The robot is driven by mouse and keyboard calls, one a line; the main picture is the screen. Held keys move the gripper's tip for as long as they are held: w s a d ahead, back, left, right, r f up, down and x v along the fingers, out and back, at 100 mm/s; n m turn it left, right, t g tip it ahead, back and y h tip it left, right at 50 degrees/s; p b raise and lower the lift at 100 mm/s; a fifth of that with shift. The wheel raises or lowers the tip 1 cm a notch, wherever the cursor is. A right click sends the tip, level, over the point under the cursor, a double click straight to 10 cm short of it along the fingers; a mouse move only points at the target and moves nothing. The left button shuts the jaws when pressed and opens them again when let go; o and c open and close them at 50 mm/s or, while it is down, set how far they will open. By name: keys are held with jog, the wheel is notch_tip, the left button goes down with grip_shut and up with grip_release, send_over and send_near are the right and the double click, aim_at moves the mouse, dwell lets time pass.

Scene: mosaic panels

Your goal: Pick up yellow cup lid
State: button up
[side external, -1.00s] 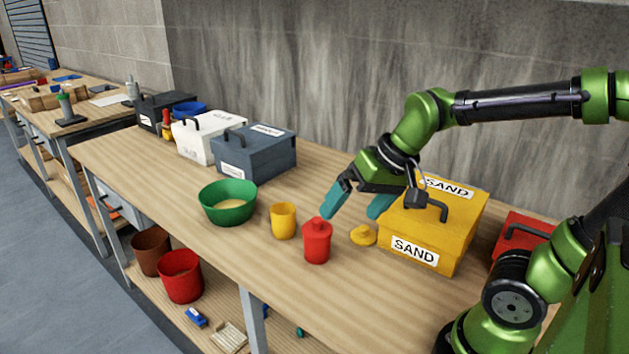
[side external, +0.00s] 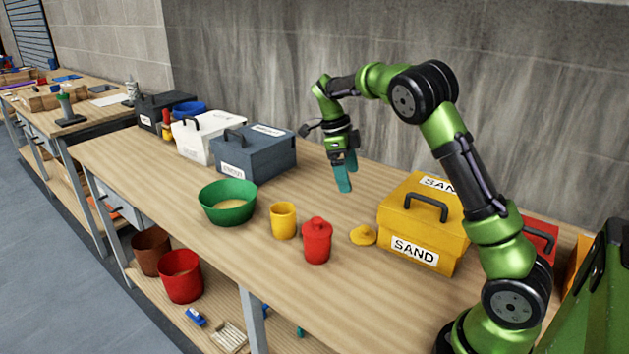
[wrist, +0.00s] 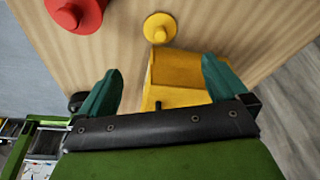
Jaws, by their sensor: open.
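The yellow cup lid (side external: 363,235) lies on the table with its knob up, between the red lidded cup (side external: 316,241) and the yellow SAND box (side external: 418,248). In the wrist view the lid (wrist: 160,27) shows near the top centre, beyond my fingertips. The yellow cup (side external: 283,220) stands upright and open left of the red cup. My gripper (side external: 344,178) points down above the table, behind the lid and apart from it. In the wrist view its two teal fingers are spread with nothing held between them (wrist: 160,68).
The SAND box stands close to the right of the lid. A green bowl (side external: 228,211), a grey box (side external: 252,158) and a white box (side external: 206,139) stand to the left. The tabletop behind the cups is clear. A concrete wall (side external: 480,100) rises behind the table.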

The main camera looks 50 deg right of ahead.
send_near(364, 227)
jog(key=x, duration=0.5)
jog(key=shift+w+a+f, duration=0.1)
jog(key=shift+w+a, duration=0.05)
jog(key=shift+w, duration=0.1)
jog(key=x, duration=0.5)
jog(key=shift+s, duration=0.2)
jog(key=shift+c, duration=0.2)
jog(key=c, duration=1)
